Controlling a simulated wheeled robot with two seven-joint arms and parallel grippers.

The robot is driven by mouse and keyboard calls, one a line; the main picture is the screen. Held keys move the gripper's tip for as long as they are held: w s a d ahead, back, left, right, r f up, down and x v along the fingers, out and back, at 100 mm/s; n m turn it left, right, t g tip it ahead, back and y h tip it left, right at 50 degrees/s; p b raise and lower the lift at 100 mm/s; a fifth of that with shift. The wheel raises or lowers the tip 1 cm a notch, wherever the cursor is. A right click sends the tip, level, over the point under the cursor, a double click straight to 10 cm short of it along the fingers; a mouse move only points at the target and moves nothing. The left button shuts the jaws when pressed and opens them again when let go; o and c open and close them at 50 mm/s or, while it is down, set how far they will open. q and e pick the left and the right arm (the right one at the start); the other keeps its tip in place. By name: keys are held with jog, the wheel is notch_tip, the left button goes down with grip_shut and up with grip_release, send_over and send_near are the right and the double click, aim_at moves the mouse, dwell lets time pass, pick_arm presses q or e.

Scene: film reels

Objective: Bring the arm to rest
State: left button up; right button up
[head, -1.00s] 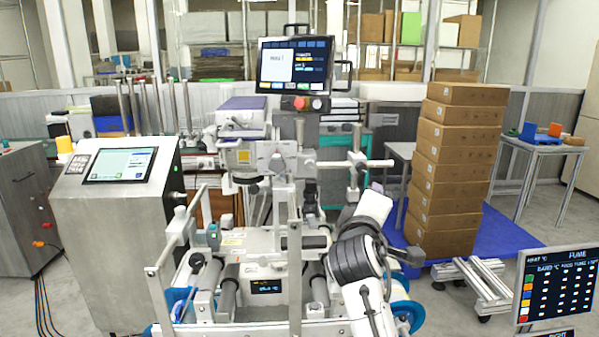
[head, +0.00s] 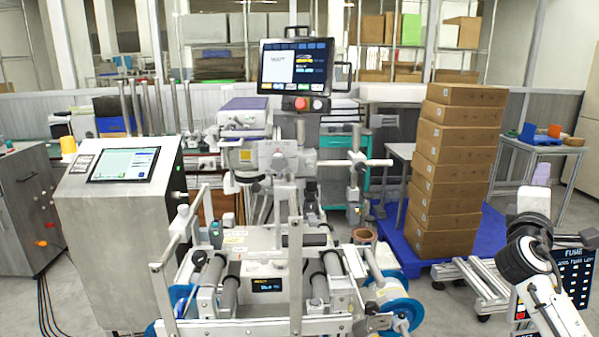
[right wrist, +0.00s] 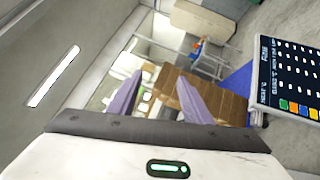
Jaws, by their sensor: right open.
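My right arm (head: 530,245) stands at the right edge of the head view, bent upward, clear of the machine. Its gripper shows in the right wrist view (right wrist: 160,77), with two purple fingers spread apart and nothing between them. In the head view only a small purple tip of it shows above the white wrist. My left arm and gripper are in neither view.
The film machine (head: 270,240) fills the centre, with a blue-flanged reel (head: 402,307) at its right side. Stacked cartons (head: 457,170) stand on a blue pallet (head: 490,232). A dark display panel (head: 574,275) is partly behind my right arm.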

jog(key=s+d+r+h, duration=0.2)
jog(key=s+d+r, duration=0.15)
jog(key=d, duration=0.25)
jog(key=a+f+n+y, duration=0.1)
jog(key=a+f+y, duration=0.2)
jog(key=f, duration=0.7)
jog(key=a+f+n+y, duration=0.1)
jog(key=a+f+y, duration=0.25)
jog(key=f, duration=0.65)
jog(key=s+a+f+m+g+y, duration=0.1)
jog(key=s+a+f+y, duration=0.3)
jog(key=f, duration=0.6)
jog(key=s+a+f+m+g+y, duration=0.1)
jog(key=s+a+f+y, duration=0.1)
jog(key=s+a+f, duration=0.6)
jog(key=s+a+f+m+g+y, duration=0.35)
jog(key=s+f, duration=0.45)
jog(key=s, duration=0.3)
jog(key=s+a+f+m+g+y, duration=0.2)
jog(key=s+a+f, duration=0.3)
jog(key=s+f, duration=0.55)
jog(key=a+r+m+t, duration=0.1)
jog(key=a+m, duration=0.3)
jog(key=a, duration=0.8)
jog(key=shift+r, duration=0.8)
jog(key=shift+t, duration=0.25)
jog(key=shift+c, duration=0.3)
